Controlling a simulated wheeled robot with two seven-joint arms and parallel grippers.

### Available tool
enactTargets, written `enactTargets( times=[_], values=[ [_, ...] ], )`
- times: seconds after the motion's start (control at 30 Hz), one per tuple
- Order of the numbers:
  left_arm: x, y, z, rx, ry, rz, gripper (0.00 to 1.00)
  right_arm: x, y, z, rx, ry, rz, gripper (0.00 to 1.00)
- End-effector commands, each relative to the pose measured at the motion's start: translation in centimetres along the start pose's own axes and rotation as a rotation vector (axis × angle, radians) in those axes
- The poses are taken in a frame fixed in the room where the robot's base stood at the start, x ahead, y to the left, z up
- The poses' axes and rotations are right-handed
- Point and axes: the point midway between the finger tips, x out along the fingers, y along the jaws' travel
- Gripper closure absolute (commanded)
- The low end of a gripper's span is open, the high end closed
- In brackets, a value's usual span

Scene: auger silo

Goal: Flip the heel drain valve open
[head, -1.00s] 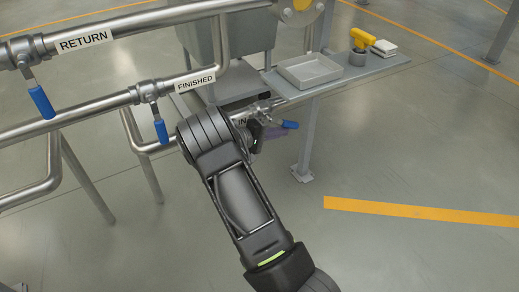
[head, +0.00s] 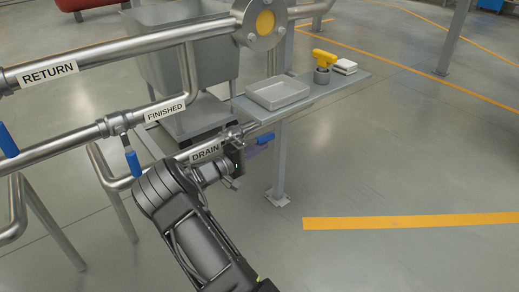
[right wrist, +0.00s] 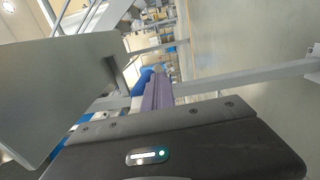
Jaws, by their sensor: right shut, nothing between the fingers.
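The heel drain valve (head: 232,139) sits on the low pipe labelled DRAIN (head: 206,152), partly hidden by my right wrist. Its blue lever (head: 265,138) points right, roughly along the pipe. My right gripper (head: 256,150) is shut and empty, its purple fingers just below and beside the lever; I cannot tell whether they touch it. In the right wrist view the purple fingers (right wrist: 158,92) point away from the camera, with a blue handle (right wrist: 146,76) close behind their left side. My left gripper is not in view.
Blue levers also hang on the FINISHED pipe (head: 132,160) and the RETURN line (head: 7,140). A shelf (head: 345,83) with a grey tray (head: 279,92) and yellow-topped tool (head: 325,58) stands above right of the valve. A post (head: 279,160) stands right of it. Floor at right is clear.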

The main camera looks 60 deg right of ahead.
Motion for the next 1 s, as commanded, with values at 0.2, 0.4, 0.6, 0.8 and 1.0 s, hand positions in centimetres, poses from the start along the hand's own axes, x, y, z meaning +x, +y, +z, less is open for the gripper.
enactTargets(
  times=[0.2, 0.4, 0.6, 0.8, 1.0],
  values=[
    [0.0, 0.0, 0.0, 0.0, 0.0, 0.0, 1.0, 0.0, 0.1, 0.0, 0.001, 0.0, 0.001, 1.0],
    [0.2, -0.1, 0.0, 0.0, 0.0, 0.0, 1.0, -0.1, -0.3, 0.0, 0.0, 0.0, 0.0, 1.0],
    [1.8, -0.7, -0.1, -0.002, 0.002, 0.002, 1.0, -0.7, -2.5, -0.3, 0.0, 0.0, 0.0, 1.0],
    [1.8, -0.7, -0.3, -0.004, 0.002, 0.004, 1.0, -2.9, -4.0, -0.8, -0.002, 0.002, 0.0, 1.0],
    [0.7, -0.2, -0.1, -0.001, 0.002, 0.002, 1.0, -7.1, -5.1, -0.7, -0.001, 0.001, 0.001, 1.0]
  ],
)
